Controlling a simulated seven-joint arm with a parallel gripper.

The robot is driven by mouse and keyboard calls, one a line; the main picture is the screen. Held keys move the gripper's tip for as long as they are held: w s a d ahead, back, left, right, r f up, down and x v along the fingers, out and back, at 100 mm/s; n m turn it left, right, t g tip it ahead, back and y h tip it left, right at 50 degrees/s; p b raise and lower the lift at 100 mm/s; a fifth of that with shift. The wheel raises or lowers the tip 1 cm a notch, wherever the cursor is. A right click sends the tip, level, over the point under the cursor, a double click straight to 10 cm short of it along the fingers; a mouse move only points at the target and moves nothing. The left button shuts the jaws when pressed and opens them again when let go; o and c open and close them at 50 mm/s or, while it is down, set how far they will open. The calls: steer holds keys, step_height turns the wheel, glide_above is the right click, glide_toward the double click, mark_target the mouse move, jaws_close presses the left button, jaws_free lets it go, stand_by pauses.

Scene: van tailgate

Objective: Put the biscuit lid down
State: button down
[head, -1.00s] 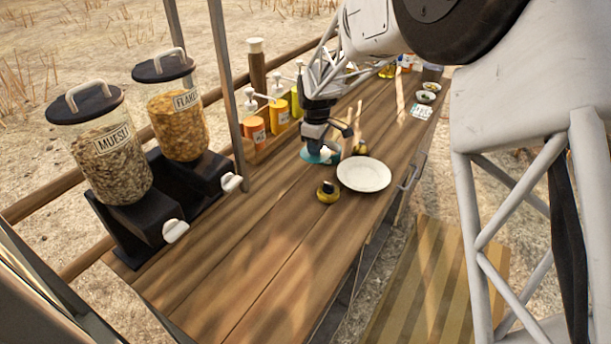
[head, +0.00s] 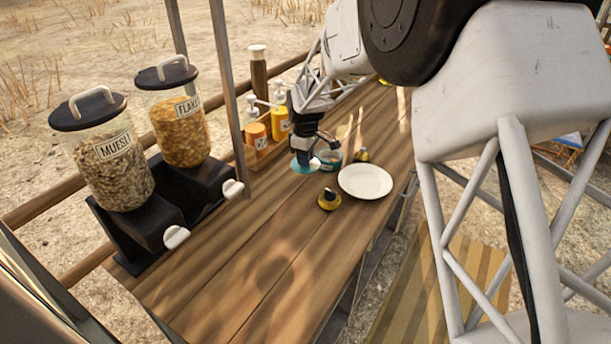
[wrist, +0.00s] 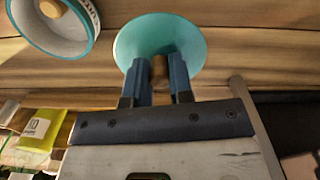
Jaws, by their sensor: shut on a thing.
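The biscuit lid (wrist: 160,32) is a teal disc with a brown knob. My gripper (wrist: 159,75) is shut on the knob, one blue finger on each side. In the head view, the lid (head: 302,167) shows just under my gripper (head: 309,159), low over the wooden counter; I cannot tell whether it touches. The open biscuit jar (head: 330,159), teal and white, stands just right of the lid. In the wrist view, the jar (wrist: 84,45) is at upper left, with lettering on its side and something tan inside.
A white plate (head: 365,181) and a small yellow-and-black item (head: 329,200) lie right of and in front of the lid. Sauce pumps (head: 279,122) stand behind, cereal dispensers (head: 165,215) at left. The front of the counter (head: 235,270) is clear.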

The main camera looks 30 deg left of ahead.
mark_target(306, 183)
steer(key=shift+f, duration=1.5)
steer(key=shift+f, duration=0.1)
steer(key=shift+f, duration=1.75)
steer(key=shift+f, duration=0.15)
steer(key=c, duration=1)
jaws_free()
step_height(306, 183, up, 12)
steer(key=shift+r, duration=0.15)
steer(key=shift+d, duration=0.1)
